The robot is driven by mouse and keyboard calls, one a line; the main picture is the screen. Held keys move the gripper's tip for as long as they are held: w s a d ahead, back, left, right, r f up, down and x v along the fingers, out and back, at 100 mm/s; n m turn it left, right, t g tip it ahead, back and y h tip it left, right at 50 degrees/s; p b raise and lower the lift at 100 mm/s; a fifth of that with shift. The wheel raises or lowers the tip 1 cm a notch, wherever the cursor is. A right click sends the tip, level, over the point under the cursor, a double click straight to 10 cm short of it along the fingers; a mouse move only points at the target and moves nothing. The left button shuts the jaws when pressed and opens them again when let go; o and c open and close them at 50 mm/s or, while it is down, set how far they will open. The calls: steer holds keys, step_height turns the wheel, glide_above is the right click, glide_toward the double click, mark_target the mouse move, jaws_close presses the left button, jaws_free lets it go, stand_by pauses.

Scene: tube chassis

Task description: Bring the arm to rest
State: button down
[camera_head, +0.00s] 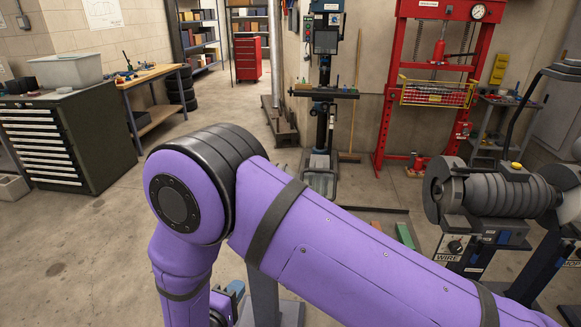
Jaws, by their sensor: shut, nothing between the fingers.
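My purple arm crosses the front of the head view, with its black-banded joint near the middle and one link running off the lower right edge. My gripper does not show in this view. Nothing can be seen held by the arm. The arm hides part of the floor in front of me.
A bench grinder (500,190) on a stand is close at right, near my arm. A red press (384,95) and a drill press (326,95) stand behind. A dark drawer cabinet (95,140) and a workbench (150,76) are at left. Floor (95,250) at left is clear.

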steer(key=w+d+r+m+g+h, duration=0.3)
steer(key=w+d+r+g, duration=0.1)
steer(key=d+r, duration=0.6)
steer(key=w+d+r+m+g+h, duration=0.2)
steer(key=w+d+r+m+g, duration=0.15)
steer(key=d+r, duration=0.65)
steer(key=s+d+r+m+g+y, duration=0.1)
steer(key=s+d+r+m+g, duration=0.15)
steer(key=d+r, duration=0.35)
steer(key=s+d+r+m+g+y, duration=0.1)
steer(key=s+d+r+g, duration=0.15)
steer(key=d+r, duration=0.45)
steer(key=s+d+r+m+t+y, duration=0.1)
steer(key=s+d+r+y, duration=0.3)
steer(key=s, duration=0.5)
steer(key=s+d+r+m+t+y, duration=0.1)
steer(key=s+d+r+m+y, duration=0.2)
steer(key=s, duration=0.6)
steer(key=d+r+y, duration=0.1)
steer(key=d+r, duration=0.1)
steer(key=d, duration=0.1)
steer(key=shift+d+r+t+y, duration=0.25)
steer(key=shift+d+t+y, duration=0.1)
steer(key=shift+d+y, duration=0.05)
